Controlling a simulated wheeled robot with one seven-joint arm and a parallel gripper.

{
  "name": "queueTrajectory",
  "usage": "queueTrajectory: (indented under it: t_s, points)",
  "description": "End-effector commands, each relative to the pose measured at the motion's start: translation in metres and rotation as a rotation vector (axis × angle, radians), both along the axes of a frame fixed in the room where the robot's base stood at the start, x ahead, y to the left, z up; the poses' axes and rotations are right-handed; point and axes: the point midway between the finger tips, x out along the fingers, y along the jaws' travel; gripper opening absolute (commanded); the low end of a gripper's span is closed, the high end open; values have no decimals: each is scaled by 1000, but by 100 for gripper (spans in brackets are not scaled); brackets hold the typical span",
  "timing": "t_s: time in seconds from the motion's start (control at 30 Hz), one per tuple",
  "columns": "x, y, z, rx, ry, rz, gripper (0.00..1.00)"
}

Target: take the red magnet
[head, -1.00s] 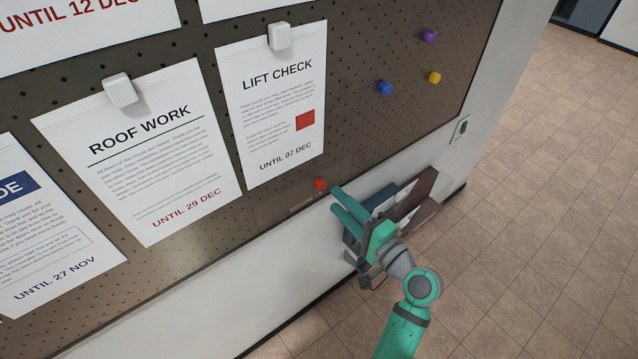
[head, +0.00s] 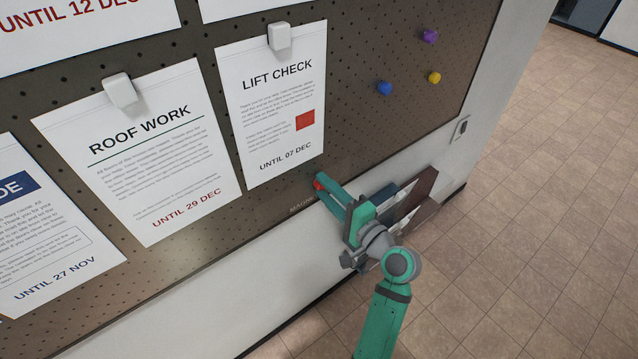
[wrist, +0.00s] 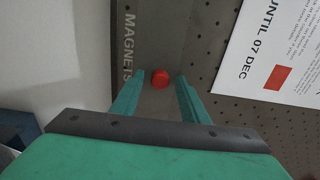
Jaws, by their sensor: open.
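The red magnet (head: 318,185) is on the lower edge of the dark pegboard (head: 385,140), just below the LIFT CHECK notice. My gripper (head: 320,186) is open, with its green fingers reaching to the board on both sides of the magnet. In the wrist view the round red magnet (wrist: 160,78) shows between and slightly beyond the fingertips (wrist: 157,84). I cannot tell whether either finger touches it. Part of the magnet is hidden by a finger in the head view.
The LIFT CHECK notice (head: 272,105) hangs close above the fingers under a white clip (head: 279,37). Blue (head: 385,88), yellow (head: 434,77) and purple (head: 429,36) magnets sit at the upper right. A rack with dark panels (head: 412,195) is beside my gripper on the wall.

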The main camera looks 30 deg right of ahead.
Motion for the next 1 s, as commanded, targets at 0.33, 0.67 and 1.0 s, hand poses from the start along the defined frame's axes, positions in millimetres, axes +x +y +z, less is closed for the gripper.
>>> queueTrajectory:
  t_s: [0.33, 0.67, 1.0]
  points:
    - [0, 0, 0, 0, 0, 0, 3]
    - [-1, 0, 0, 0, 0, 0, 2]
    - [-10, -1, 1, 0, -1, -1, 2]
